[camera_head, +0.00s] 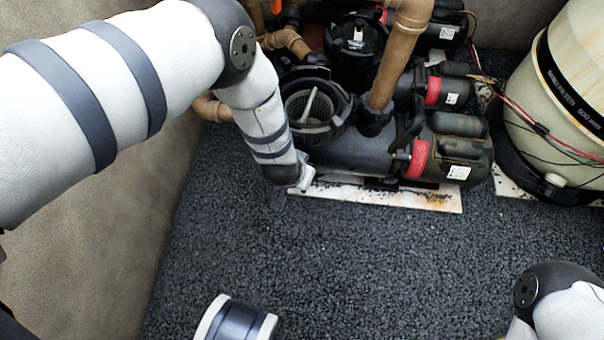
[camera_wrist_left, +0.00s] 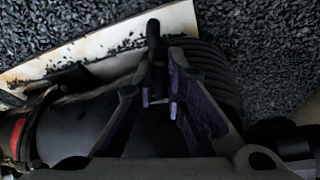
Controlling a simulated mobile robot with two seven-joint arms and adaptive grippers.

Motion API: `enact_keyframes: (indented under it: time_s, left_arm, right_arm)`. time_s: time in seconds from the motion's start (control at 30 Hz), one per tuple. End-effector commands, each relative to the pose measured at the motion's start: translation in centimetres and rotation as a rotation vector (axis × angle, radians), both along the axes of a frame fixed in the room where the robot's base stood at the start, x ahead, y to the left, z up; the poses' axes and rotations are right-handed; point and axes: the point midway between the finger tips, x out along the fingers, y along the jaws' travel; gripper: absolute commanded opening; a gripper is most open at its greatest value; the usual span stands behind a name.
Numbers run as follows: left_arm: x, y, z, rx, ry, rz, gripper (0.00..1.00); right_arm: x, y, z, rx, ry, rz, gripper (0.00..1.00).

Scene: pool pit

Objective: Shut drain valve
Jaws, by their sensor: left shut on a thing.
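My left gripper (camera_wrist_left: 160,97) shows in the left wrist view, its two fingers drawn together on a small dark part. A black upright handle, apparently the drain valve handle (camera_wrist_left: 153,38), stands at the fingers, against the dark pump body (camera_wrist_left: 75,125). The fingers hide its lower part. In the head view my left arm reaches down to the near left end of the front pump (camera_head: 350,152), and the arm hides the valve there. My right gripper is not in view.
The front pump sits on a rusty white slab (camera_head: 400,197). An open strainer basket (camera_head: 310,105) and a brown pipe (camera_head: 392,65) rise above it. A beige filter tank (camera_head: 560,85) stands at right, with loose wires nearby.

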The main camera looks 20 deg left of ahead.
Motion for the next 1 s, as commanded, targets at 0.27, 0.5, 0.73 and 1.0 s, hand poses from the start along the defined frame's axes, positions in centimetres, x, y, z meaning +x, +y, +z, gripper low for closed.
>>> enact_keyframes:
  time_s: [0.27, 0.5, 0.73, 1.0]
  left_arm:
    - [0.05, 0.45, 0.02, 0.0, 0.0, -0.183, 0.0]
    - [0.1, 0.77, -0.12, 0.0, 0.002, -0.366, 0.0]
    - [0.23, 0.95, -0.14, 0.0, 0.002, -0.499, 0.0]
    - [0.3, 1.03, -0.09, 0.0, 0.001, -0.581, 0.0]
  right_arm:
    - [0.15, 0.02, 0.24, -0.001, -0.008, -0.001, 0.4]
    - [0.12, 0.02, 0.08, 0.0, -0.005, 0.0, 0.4]
    - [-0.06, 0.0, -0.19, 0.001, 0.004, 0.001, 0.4]
    - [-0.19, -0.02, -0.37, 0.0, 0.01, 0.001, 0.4]
